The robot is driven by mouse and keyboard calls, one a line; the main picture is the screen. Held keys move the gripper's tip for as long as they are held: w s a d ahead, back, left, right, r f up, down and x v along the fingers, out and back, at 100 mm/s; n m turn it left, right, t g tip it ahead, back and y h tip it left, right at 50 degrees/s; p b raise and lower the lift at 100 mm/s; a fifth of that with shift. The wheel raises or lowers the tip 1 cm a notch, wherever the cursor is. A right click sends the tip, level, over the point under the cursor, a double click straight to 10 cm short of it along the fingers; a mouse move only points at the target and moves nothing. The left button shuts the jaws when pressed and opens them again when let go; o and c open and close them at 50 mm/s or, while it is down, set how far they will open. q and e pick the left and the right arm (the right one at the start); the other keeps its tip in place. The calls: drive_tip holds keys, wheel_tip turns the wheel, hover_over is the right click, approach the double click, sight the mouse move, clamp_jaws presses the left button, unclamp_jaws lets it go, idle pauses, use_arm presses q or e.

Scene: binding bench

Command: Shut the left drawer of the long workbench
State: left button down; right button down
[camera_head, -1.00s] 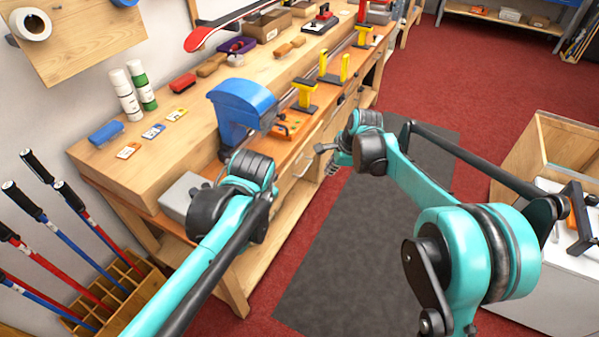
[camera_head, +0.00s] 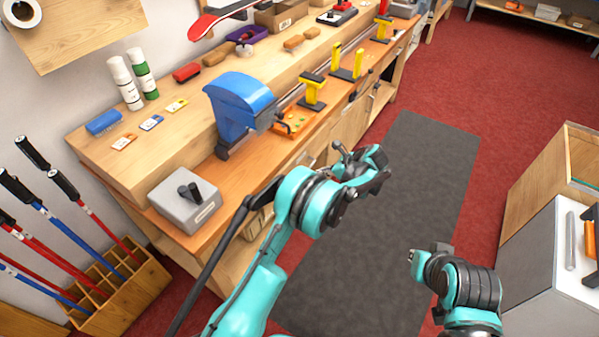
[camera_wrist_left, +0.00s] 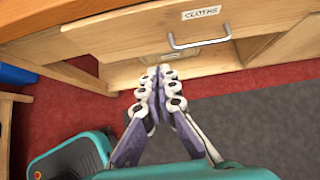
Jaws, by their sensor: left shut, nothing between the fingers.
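The long workbench (camera_head: 200,185) runs from the lower left to the upper right in the head view. In the left wrist view a wooden drawer front (camera_wrist_left: 125,40) carries a CLOTHS label (camera_wrist_left: 201,13) and a metal bar handle (camera_wrist_left: 199,42). How far it stands out is hard to tell. My left gripper (camera_wrist_left: 160,76) is shut and empty, its tips just below and left of the handle in that view, apparently apart from it. In the head view my left arm hides much of the bench front. My right gripper (camera_head: 414,256) is over the floor mat; its fingers are unclear.
On the bench are a grey box (camera_head: 185,208), a blue machine (camera_head: 240,105) and yellow clamps (camera_head: 313,90). A rack of poles (camera_head: 120,290) stands at the left. A cabinet (camera_head: 545,250) stands at the right. The grey mat (camera_head: 420,150) is open floor between.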

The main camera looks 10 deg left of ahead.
use_arm(q)
drive_tip(key=w+a+r+b+x, duration=0.1)
drive_tip(key=b+x, duration=0.4)
drive_tip(key=x, duration=0.8)
drive_tip(key=shift+a+r, duration=0.35)
drive_tip(key=shift+a, duration=0.1)
drive_tip(key=a, duration=0.1)
drive_tip(key=w+a, duration=0.1)
drive_tip(key=a, duration=0.2)
drive_tip(key=shift+w+a+r, duration=0.1)
drive_tip(key=shift+w+a, duration=0.05)
drive_tip(key=shift+w, duration=0.1)
